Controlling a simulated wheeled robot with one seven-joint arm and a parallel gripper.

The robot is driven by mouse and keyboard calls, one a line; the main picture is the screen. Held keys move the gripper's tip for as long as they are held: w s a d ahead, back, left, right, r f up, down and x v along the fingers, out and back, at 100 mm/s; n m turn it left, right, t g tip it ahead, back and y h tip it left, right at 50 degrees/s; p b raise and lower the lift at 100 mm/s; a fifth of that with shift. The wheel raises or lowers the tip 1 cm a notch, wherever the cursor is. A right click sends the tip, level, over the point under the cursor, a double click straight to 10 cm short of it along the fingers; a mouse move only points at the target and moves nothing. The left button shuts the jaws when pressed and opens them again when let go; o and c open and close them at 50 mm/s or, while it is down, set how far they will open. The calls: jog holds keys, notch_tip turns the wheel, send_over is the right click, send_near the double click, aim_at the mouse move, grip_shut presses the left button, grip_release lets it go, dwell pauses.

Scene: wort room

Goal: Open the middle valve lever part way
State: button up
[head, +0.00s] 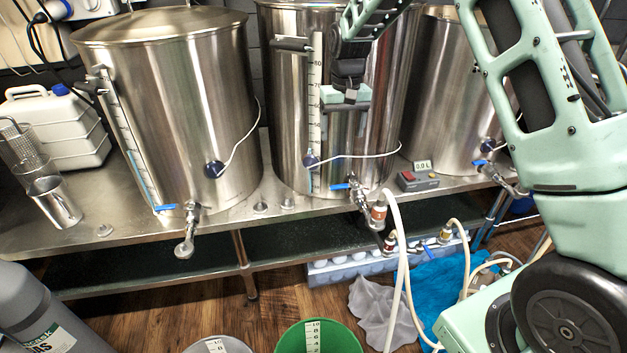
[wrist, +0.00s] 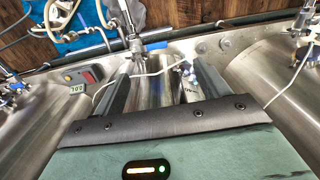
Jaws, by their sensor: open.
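The middle kettle (head: 285,120) has a steel valve (head: 360,196) low on its front. Its blue lever (head: 340,186) points left, roughly level, in the head view. In the wrist view the valve (wrist: 134,45) and blue lever (wrist: 155,46) show beyond my fingertips, with the picture turned so the floor is at the top. My gripper (head: 344,122) is open and empty in front of the middle kettle, above the lever and apart from it. Its two fingers also show in the wrist view (wrist: 158,72), spread either side of the kettle wall.
Kettles with blue-levered valves stand left (head: 165,100) and right (head: 445,100). A white probe cable (head: 355,155) crosses the middle kettle below my gripper. A pale hose (head: 400,260) hangs near the middle valve. A small grey meter (head: 418,178) sits on the steel bench.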

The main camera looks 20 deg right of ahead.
aim_at(339, 186)
jog(key=f, duration=0.6)
jog(key=w+d+f, duration=0.1)
jog(key=f, duration=0.5)
jog(key=w+f+b, duration=0.1)
jog(key=f, duration=0.5)
jog(key=shift+w+d+f, duration=0.1)
jog(key=shift+d+f, duration=0.15)
jog(key=shift+d, duration=0.05)
jog(key=c, duration=1.4)
